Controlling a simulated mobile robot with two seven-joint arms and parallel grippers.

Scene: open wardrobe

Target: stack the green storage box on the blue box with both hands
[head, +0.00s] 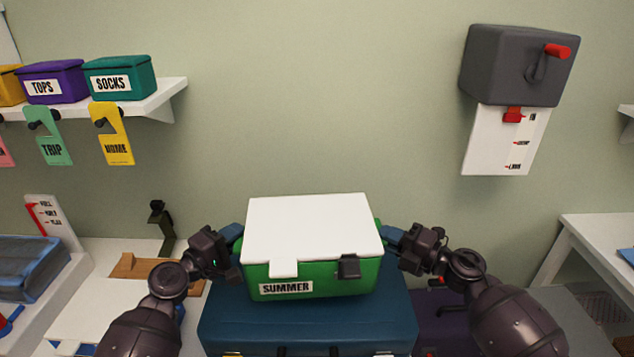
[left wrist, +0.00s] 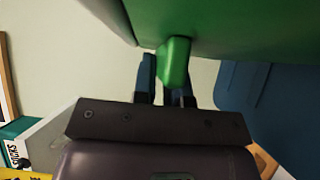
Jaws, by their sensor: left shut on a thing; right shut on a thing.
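The green storage box (head: 325,279) has a white lid with a black latch and a "SUMMER" label. In the head view it is over the blue box (head: 308,328); I cannot tell whether it rests on it or hangs just above. My left gripper (head: 238,238) is shut on the green box's left side handle. The left wrist view shows that handle (left wrist: 174,62) between the fingers, with the green box (left wrist: 235,25) above and the blue box (left wrist: 275,105) to the right. My right gripper (head: 384,237) is shut at the green box's right side, its handle mostly hidden.
A wall shelf (head: 160,97) at upper left holds a teal socks box (head: 120,78) and a purple tops box (head: 54,82), with hanging tags below. A grey wall unit (head: 515,66) with a red lever is at upper right. A white table (head: 595,240) stands at right.

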